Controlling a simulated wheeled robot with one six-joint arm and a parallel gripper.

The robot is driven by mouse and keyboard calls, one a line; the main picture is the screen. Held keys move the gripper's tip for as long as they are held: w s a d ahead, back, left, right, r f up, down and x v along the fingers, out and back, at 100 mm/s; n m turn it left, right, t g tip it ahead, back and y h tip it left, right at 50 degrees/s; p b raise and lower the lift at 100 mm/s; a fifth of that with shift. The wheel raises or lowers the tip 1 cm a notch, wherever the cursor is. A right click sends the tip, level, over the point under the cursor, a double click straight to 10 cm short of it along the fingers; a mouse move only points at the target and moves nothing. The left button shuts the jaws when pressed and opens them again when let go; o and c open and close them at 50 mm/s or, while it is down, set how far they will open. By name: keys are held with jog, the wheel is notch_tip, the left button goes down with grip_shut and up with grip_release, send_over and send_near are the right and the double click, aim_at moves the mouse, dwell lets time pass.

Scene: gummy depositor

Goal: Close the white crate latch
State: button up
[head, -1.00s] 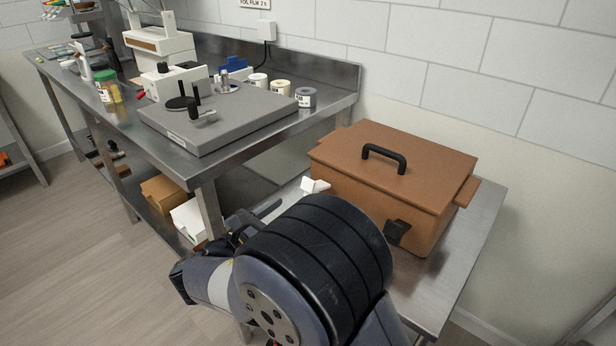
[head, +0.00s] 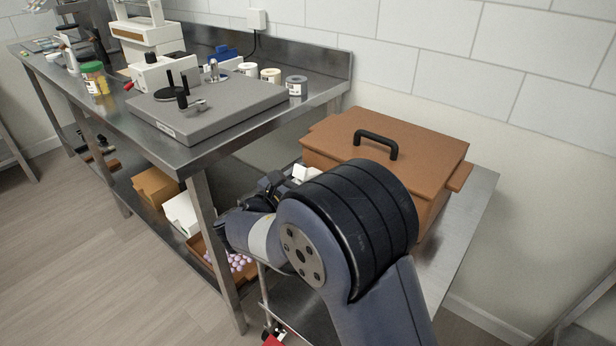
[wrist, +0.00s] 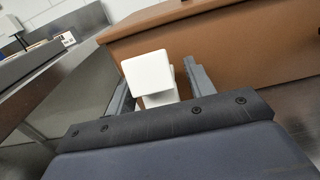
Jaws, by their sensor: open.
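The brown crate (head: 385,142) stands on a metal table with its lid on and a black handle on top. The white latch (wrist: 150,78) is a blocky white piece at the crate's side wall. It also shows in the head view (head: 304,173), partly hidden by my arm. My gripper (wrist: 154,64) is open, with one finger on each side of the white latch. I cannot tell whether either finger touches it. In the head view my gripper (head: 272,183) is small and dark, beside the crate's left end.
A steel bench (head: 180,160) on the left holds a grey plate device (head: 205,108) and several jars. A bin of pale pink balls (head: 238,262) sits on its lower shelf. The wall stands close behind the crate. My arm hides the crate's front.

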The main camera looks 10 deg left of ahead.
jog(key=shift+c, duration=0.3)
grip_shut()
